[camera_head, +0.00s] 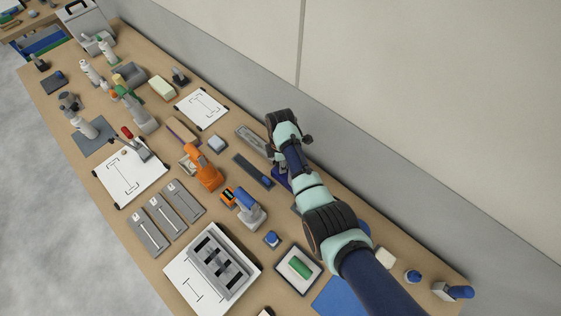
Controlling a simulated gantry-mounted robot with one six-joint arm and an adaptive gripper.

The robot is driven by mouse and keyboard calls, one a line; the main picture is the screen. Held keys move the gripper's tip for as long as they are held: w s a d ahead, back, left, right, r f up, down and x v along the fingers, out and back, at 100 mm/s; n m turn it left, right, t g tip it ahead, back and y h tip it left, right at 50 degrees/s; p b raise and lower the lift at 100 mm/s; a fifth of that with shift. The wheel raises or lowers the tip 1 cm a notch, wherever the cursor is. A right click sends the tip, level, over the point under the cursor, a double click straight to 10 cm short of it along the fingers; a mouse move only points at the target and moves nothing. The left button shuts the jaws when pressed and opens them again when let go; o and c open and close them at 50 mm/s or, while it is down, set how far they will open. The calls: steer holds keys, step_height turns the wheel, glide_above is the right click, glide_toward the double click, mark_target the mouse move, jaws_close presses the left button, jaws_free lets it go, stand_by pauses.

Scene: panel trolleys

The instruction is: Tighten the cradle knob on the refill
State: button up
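My arm reaches in from the lower right over the workbench, and its wrist is above the bench's wall side. Small dark parts show at the wrist end, where my gripper (288,148) is. Its fingers are too small and too covered to tell whether they are open or shut. A dark blue-purple item (281,178) stands just below the wrist, partly hidden by my forearm. A long grey holder (251,140) lies left of the wrist. I cannot make out for sure which item is the refill, its cradle or the knob.
The wooden bench (190,222) is crowded. An orange tool (204,168), a blue-and-grey tool (250,210), a dark bar (253,170) and a tray with a green cylinder (300,268) stand left of my arm. The pale wall (400,110) runs close behind.

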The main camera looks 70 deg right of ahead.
steer(key=shift+m, duration=0.3)
steer(key=shift+c, duration=0.3)
steer(key=shift+r+m+p, duration=0.1)
steer(key=shift+m+p, duration=0.35)
steer(key=shift+m, duration=0.75)
steer(key=shift+d+m+p, duration=0.15)
steer(key=shift+m+p, duration=0.15)
steer(key=shift+m, duration=1.7)
steer(key=o, duration=0.9)
steer(key=shift+c, duration=0.2)
